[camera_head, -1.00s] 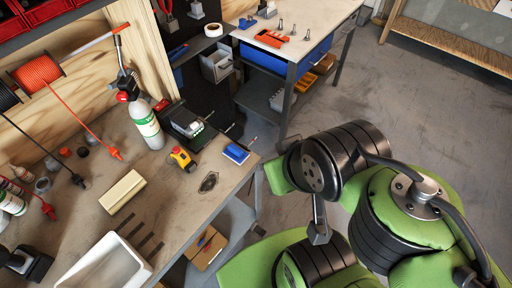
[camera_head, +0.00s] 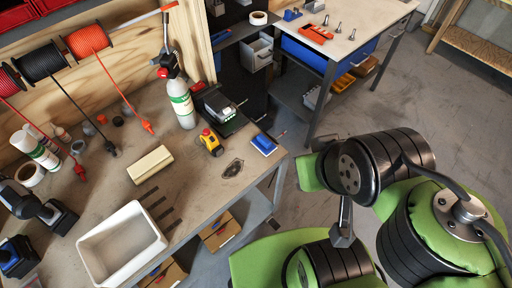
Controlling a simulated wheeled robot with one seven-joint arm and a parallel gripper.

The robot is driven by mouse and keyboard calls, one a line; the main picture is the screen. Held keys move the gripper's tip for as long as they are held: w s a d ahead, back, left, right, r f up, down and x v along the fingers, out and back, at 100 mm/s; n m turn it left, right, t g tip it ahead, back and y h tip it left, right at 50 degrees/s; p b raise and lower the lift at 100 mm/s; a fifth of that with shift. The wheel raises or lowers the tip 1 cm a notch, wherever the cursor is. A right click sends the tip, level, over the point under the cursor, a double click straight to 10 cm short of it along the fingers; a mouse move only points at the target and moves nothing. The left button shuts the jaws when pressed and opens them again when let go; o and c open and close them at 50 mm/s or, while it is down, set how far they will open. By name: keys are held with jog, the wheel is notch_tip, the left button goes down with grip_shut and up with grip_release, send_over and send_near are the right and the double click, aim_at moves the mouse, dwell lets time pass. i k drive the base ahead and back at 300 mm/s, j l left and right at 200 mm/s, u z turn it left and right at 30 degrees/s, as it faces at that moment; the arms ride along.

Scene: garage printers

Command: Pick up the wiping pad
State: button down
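A cream, pale block (camera_head: 150,164) lies flat on the workbench (camera_head: 200,184), left of the yellow tool. A small blue and white item (camera_head: 264,144) lies near the bench's right edge. I cannot tell for sure which of the two is the wiping pad. Both lie free, with nothing of mine touching them. My green and black arm fills the right side of the picture, off the bench. I make out no gripper fingers in this view.
A white open bin (camera_head: 122,240) stands at the bench's front. A yellow tool (camera_head: 210,141), a spray bottle (camera_head: 181,104) and cable reels (camera_head: 87,40) stand around the block. A second bench (camera_head: 338,47) is behind. Open floor (camera_head: 420,100) lies at right.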

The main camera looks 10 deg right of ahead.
aim_at(267, 147)
jog(key=k+l+u, duration=0.2)
jog(key=u, duration=0.2)
jog(key=l+u, duration=0.5)
jog(key=k+l+u, duration=0.1)
jog(key=l+u, duration=0.2)
jog(key=u, duration=0.15)
jog(key=k+l+u, duration=0.15)
jog(key=l+u, duration=0.2)
jog(key=u, duration=0.15)
jog(key=k+l+u, duration=0.2)
jog(key=u, duration=0.3)
jog(key=i+l+u, duration=0.1)
jog(key=l+u, duration=0.75)
